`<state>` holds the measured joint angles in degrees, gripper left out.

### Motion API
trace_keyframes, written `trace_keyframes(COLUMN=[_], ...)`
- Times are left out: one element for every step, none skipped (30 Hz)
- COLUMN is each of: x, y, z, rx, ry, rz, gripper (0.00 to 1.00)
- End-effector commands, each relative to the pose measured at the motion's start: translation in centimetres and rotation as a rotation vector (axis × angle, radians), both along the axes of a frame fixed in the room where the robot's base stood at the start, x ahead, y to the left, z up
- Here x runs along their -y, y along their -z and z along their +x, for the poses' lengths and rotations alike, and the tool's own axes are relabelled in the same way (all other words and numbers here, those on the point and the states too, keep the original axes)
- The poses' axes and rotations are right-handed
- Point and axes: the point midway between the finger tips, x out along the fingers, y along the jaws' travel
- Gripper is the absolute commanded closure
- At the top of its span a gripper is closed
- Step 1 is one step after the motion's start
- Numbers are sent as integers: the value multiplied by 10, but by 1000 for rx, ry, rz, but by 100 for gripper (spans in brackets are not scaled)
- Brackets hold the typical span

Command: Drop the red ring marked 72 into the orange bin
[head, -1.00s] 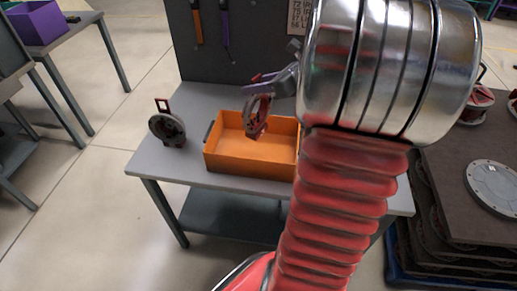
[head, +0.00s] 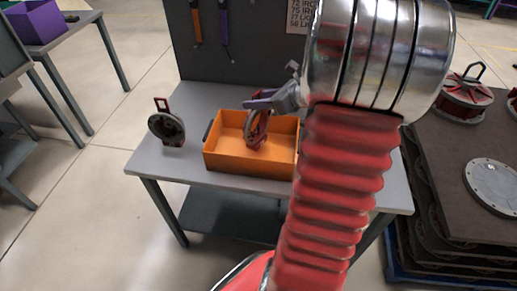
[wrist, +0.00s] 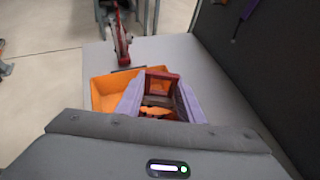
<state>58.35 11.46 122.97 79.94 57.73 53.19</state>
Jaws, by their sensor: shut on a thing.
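The orange bin (head: 240,165) sits on the grey table in the head view, and part of it shows in the wrist view (wrist: 103,92). My gripper (head: 262,104), with purple fingers, is shut on a dark red and grey ring (head: 256,130). The ring hangs upright over the bin's opening, its lower part appearing at or inside the bin; its exact height is unclear. In the wrist view, a red part of the ring (wrist: 160,76) shows between my fingers (wrist: 158,98). No number can be read on it.
A similar red and grey round part (head: 167,128) stands on the table left of the bin. A dark tool panel (head: 250,60) rises behind the table. A stack at the right (head: 450,180) carries more round parts. The table's left front is clear.

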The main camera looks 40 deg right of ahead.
Motion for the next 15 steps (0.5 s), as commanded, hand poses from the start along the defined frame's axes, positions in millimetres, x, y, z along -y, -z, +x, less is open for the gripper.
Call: trace_keyframes(x=[0,0,0,0,1,1,1,1,1,1,1,1,1,1,1], y=[0,0,0,0,0,0,0,0,0,0,0,0,0,1,1], z=[0,0,0,0,0,0,0,0,0,0,0,0,0,0,0], rx=[2,2,2,2,2,2,2,2,2,2,2,2,2,1,1], ry=[1,1,1,0,0,0,1,1,1,2,1,1,1,1,1], rz=[0,0,0,-1,-1,-1,0,0,0,0,0,0,0,0,0], gripper=[100,100,100,100,100,100,100,100,100,64,62,59,57,55,52])
